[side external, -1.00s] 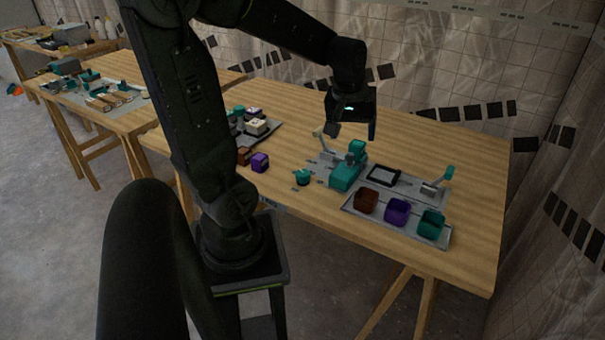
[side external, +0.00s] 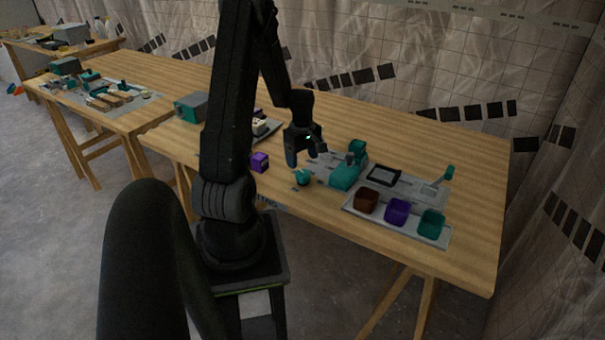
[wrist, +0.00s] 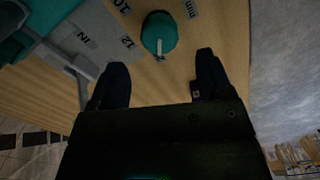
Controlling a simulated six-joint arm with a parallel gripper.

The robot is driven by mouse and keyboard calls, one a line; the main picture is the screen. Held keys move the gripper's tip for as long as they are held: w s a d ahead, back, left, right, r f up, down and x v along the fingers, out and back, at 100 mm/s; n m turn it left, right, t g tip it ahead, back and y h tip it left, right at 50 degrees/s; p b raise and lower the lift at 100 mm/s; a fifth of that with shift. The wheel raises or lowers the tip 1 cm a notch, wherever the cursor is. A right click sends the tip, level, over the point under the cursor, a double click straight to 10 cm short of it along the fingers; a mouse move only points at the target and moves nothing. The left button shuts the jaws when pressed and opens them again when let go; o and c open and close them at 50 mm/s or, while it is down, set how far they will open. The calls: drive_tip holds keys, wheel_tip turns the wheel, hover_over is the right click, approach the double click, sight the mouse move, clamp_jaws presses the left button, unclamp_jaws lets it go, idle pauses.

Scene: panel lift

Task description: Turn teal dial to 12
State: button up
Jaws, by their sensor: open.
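The teal dial (side external: 303,179) sits on the table left of the teal block fixture. In the wrist view the dial (wrist: 158,32) is round, with a white pointer toward the lower edge of the picture. Labels reading 12 (wrist: 127,42) and 10 (wrist: 121,5) lie to its left; the pointer is not on either. My gripper (side external: 305,157) is open and empty, pointing down above the dial's far side. In the wrist view the fingertips (wrist: 160,66) are spread wider than the dial, which lies just beyond them, not between them.
A teal block fixture (side external: 344,178) on a grey panel stands close right of the dial. Brown (side external: 366,200), purple (side external: 397,211) and teal (side external: 432,223) bins stand on a tray. A purple cube (side external: 259,162) is to the left. The table front is clear.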

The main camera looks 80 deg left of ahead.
sight(303, 172)
wheel_tip(303, 172, down, 6)
drive_tip(key=shift+f, duration=0.15)
idle(0.3)
drive_tip(key=c, duration=0.9)
